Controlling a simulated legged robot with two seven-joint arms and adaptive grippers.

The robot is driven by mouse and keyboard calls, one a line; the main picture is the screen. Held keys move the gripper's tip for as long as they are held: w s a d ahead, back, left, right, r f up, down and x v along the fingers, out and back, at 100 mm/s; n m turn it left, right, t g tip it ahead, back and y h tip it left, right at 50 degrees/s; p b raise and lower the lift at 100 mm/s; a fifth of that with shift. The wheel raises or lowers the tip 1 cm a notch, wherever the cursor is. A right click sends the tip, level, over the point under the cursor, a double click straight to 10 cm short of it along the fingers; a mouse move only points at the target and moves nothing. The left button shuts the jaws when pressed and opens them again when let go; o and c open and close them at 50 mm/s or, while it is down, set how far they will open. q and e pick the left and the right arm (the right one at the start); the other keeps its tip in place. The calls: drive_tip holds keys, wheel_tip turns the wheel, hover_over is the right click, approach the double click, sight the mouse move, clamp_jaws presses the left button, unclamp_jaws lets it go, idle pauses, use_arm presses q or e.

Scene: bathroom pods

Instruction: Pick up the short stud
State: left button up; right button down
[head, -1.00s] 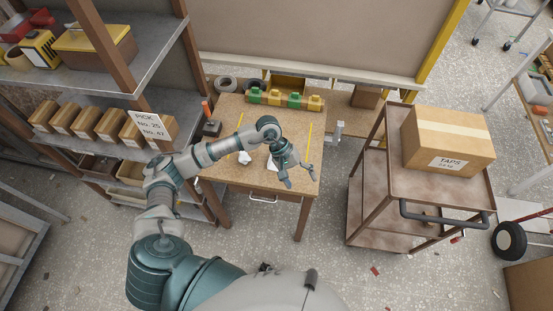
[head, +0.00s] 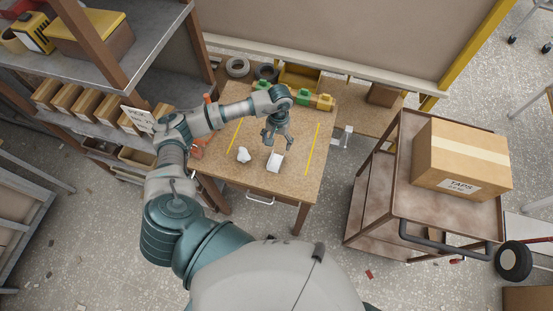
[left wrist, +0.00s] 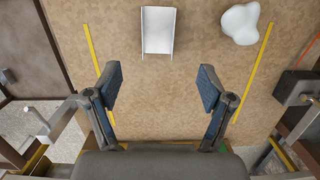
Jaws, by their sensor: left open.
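The short stud appears to be the white, channel-shaped piece (head: 276,161) lying on the wooden table. In the left wrist view the white piece (left wrist: 158,30) lies at the top, between the finger lines but beyond the fingertips. My left gripper (head: 275,138) is open and empty. It hangs over the table on the far side of the white piece and apart from it. Its spread fingers show in the left wrist view (left wrist: 160,88). My right gripper is not in view.
A white rounded lump (head: 243,155) lies left of the stud. Two yellow strips flank the work area on the table (head: 262,185). Yellow and green blocks (head: 303,98) line the back edge. A cart with a carton (head: 462,160) stands right; shelves stand left.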

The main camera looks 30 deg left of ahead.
use_arm(q)
hover_over(275, 163)
drive_tip(key=w, duration=0.2)
drive_tip(key=f, duration=0.6)
drive_tip(key=shift+s+a+p, duration=0.15)
drive_tip(key=shift+s+p, duration=0.1)
drive_tip(key=shift+p, duration=0.15)
drive_tip(key=f, duration=0.1)
drive_tip(key=f+p, duration=0.1)
drive_tip(key=f, duration=0.1)
drive_tip(key=s+f, duration=0.1)
drive_tip(key=shift+s+d+f+p, duration=0.1)
drive_tip(key=shift+d+f+p, duration=0.2)
drive_tip(key=shift+f+p, duration=0.1)
drive_tip(key=shift+f, duration=0.3)
drive_tip(key=c, duration=1.3)
